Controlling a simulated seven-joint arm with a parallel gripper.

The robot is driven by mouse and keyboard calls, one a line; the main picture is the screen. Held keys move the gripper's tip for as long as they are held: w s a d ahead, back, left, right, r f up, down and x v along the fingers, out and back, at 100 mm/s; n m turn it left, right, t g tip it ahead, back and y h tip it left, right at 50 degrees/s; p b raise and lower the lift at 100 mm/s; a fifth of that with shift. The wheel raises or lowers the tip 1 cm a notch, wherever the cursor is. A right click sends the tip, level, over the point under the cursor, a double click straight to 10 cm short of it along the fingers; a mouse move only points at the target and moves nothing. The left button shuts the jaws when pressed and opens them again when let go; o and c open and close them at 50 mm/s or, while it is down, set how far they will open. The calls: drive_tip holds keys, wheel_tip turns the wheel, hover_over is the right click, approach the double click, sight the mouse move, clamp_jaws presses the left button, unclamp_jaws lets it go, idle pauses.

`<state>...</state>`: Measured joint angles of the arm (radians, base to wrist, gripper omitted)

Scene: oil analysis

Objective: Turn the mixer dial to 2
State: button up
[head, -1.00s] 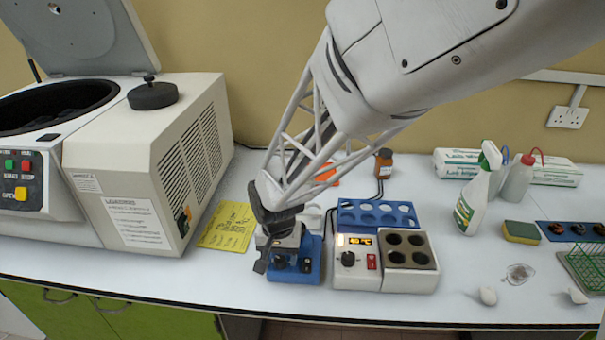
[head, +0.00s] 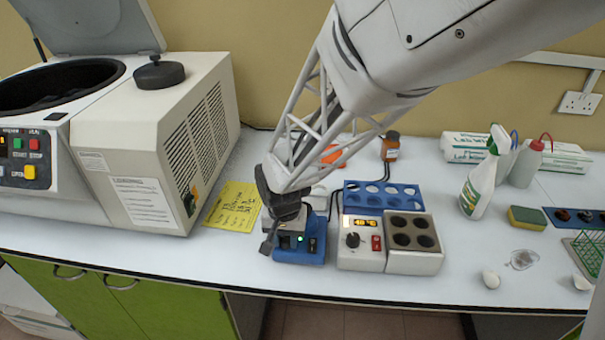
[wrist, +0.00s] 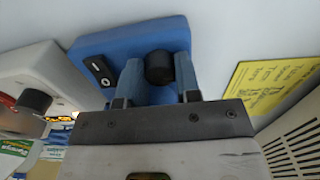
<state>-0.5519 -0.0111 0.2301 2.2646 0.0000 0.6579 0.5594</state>
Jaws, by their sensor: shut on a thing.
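The mixer is a small blue unit (head: 312,252) on the bench, left of the heating block; its blue body (wrist: 100,45) also fills the upper middle of the wrist view. Its black round dial (wrist: 159,67) sits between the two fingers of my gripper (wrist: 158,62). My gripper (head: 283,240) is shut on the dial, one finger on each side. A small green light (head: 300,239) glows on the mixer. A black rocker switch (wrist: 100,72) is on the mixer face beside the dial. The dial's setting cannot be read.
The white heating block (head: 362,252) with a dial and lit display stands close right of the mixer. A blue rack (head: 353,197) is behind it. A yellow note (head: 234,207) and the large centrifuge (head: 150,160) are to the left. The bench's front edge is close.

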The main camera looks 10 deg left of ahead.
sight(286, 239)
drive_tip(key=shift+m, duration=0.4)
drive_tip(key=m, duration=1.1)
idle(0.3)
drive_tip(key=o, duration=0.9)
drive_tip(key=shift+o, duration=0.2)
drive_tip(key=shift+r, duration=0.1)
drive_tip(key=shift+r, duration=3.85)
